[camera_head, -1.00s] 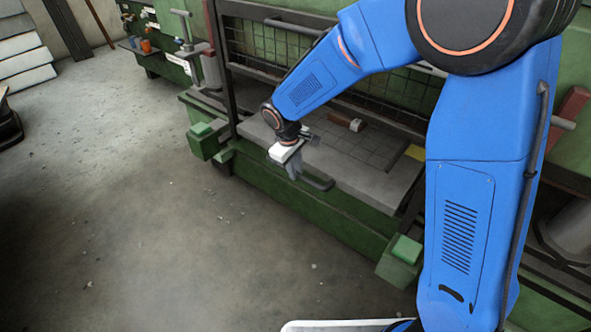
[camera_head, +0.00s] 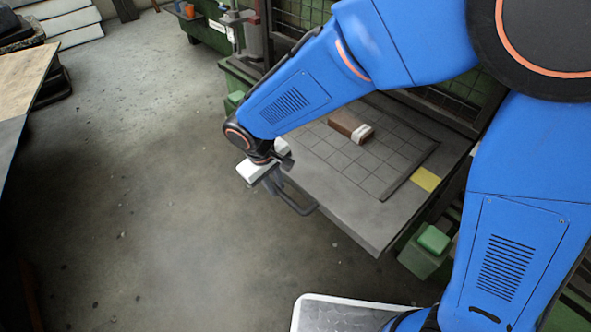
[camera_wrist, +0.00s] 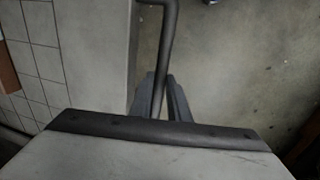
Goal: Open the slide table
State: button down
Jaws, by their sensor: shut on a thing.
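The slide table (camera_head: 345,213) is a grey plate with a grid-marked surface, pulled out from the green machine over the floor. Its dark bar handle (camera_head: 298,203) sticks out from the front edge. My gripper (camera_head: 277,187) is at the handle's left part, shut on it. In the wrist view the two fingers (camera_wrist: 160,98) close around the dark handle bar (camera_wrist: 168,45), with the table's pale surface (camera_wrist: 100,60) to the left. The exact finger contact is partly hidden by the gripper body.
A brown block with a white label (camera_head: 350,127) lies on the table, and a yellow patch (camera_head: 426,179) marks its right corner. Green box-shaped parts (camera_head: 433,241) stand at the right. A wooden-topped table (camera_head: 25,80) is at the far left. The floor (camera_head: 160,220) in front is clear.

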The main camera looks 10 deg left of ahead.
jog(key=s+a, duration=1.1)
jog(key=s, duration=0.3)
jog(key=c, duration=1.7)
grip_release()
jog(key=s+r, duration=0.1)
jog(key=r, duration=0.4)
jog(key=a+r, duration=0.1)
jog(key=r, duration=0.5)
jog(key=s+a+r, duration=0.1)
jog(key=r, duration=0.5)
jog(key=shift+s, duration=0.3)
jog(key=shift+s, duration=0.1)
